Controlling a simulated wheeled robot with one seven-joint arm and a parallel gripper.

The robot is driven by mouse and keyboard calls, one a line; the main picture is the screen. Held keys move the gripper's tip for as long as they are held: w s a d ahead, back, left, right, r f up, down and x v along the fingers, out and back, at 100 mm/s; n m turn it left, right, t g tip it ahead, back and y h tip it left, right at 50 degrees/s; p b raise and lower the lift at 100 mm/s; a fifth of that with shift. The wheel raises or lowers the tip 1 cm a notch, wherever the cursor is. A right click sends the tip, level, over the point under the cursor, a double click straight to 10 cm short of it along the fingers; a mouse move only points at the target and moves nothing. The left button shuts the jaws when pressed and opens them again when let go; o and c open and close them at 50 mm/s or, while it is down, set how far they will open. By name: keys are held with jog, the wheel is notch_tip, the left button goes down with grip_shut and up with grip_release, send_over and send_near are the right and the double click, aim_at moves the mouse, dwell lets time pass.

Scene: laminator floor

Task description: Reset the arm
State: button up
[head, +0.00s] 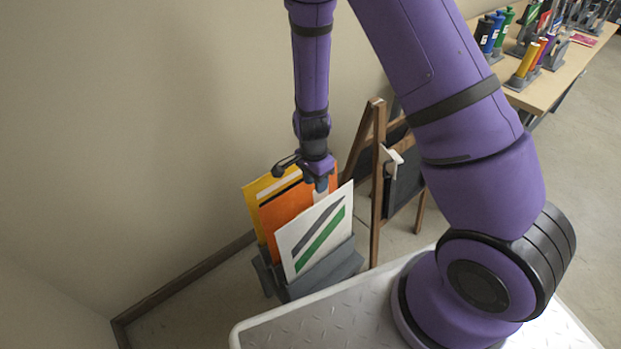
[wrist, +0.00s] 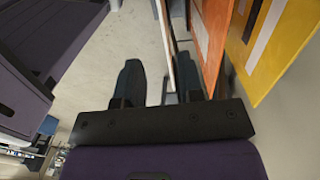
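My gripper (head: 318,182) is at the top of a rack of panels, pointing down. In the wrist view its two fingers (wrist: 158,72) are spread apart. The white panel (head: 317,232) with grey and green diagonal stripes shows edge-on in the wrist view (wrist: 164,40), between the fingers and nearer the right one. I cannot tell whether that finger touches it. The orange panel (head: 285,213) and the yellow panel (head: 255,197) stand behind it, on the right in the wrist view.
The grey rack (head: 330,272) holds the panels on the floor near the wall. A wooden easel (head: 378,190) with a dark board stands just right of it. A table (head: 548,88) with bottles and holders is at the upper right. Open floor (head: 575,190) lies right.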

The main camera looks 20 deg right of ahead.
notch_tip(320, 180, up, 25)
jog(key=s+d+n+t+y, duration=0.2)
jog(key=n+t, duration=0.1)
jog(key=n, duration=0.3)
jog(key=s+d+r+n+t, duration=0.1)
jog(key=s+r+n, duration=0.3)
jog(key=s+r, duration=0.4)
jog(key=s+d+r+n+t+h, duration=0.1)
jog(key=s+d+r+n+t, duration=0.1)
jog(key=s+r, duration=0.7)
jog(key=shift+s+d+r+n+h, duration=0.2)
jog(key=shift+s+d+n+h, duration=0.1)
jog(key=shift+s+d+n, duration=0.8)
jog(key=shift+w+a, duration=0.15)
jog(key=shift+a, duration=0.05)
